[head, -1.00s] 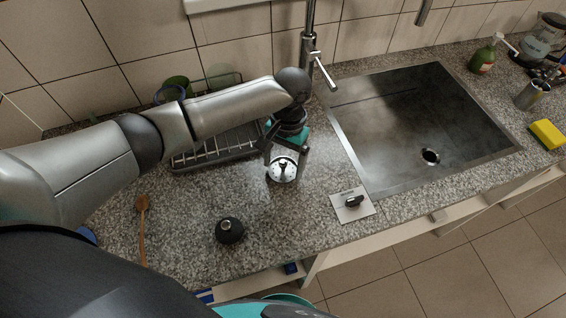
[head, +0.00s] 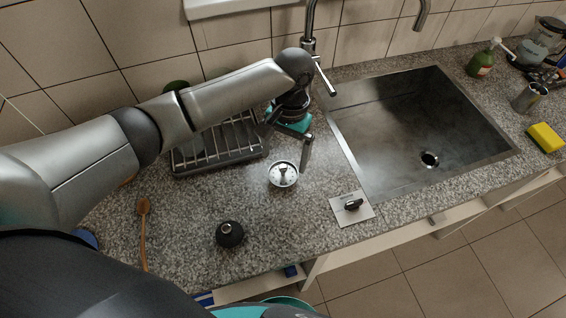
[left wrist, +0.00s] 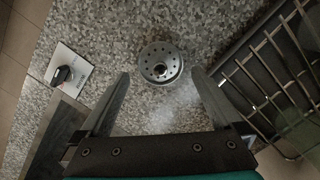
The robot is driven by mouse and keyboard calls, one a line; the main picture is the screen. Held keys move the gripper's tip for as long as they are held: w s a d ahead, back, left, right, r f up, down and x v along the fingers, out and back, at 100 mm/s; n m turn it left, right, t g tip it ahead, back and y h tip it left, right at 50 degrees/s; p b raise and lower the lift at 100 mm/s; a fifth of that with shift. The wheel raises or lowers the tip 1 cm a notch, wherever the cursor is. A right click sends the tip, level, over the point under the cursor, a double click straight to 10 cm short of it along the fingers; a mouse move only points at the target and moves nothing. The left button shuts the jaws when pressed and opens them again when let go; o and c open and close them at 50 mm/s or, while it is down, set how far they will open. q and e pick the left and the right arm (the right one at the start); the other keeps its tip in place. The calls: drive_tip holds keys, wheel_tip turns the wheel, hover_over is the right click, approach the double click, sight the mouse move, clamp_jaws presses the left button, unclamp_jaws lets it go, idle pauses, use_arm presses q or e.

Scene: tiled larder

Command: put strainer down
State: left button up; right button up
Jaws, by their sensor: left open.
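The strainer (head: 283,174) is a small round metal piece with holes and a central knob. It sits on the granite counter between the dish rack and the sink. In the left wrist view the strainer (left wrist: 159,63) lies beyond the fingertips, apart from both. My left gripper (head: 286,150) is open and empty above and behind the strainer. In the left wrist view its two fingers (left wrist: 161,80) are spread wide. My right gripper is not in view.
A wire dish rack (head: 219,145) stands left of the gripper. The sink (head: 420,130) is at right, with a knob plate (head: 352,207) by its front corner. A dark round object (head: 229,234) and a wooden spoon (head: 143,232) lie on the front-left counter.

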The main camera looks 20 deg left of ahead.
use_arm(q)
wheel_tip(320, 180, up, 8)
drive_tip(key=w, duration=0.1)
drive_tip(key=shift+f+p, duration=0.25)
drive_tip(key=shift+p, duration=0.05)
drive_tip(key=shift+d, duration=0.1)
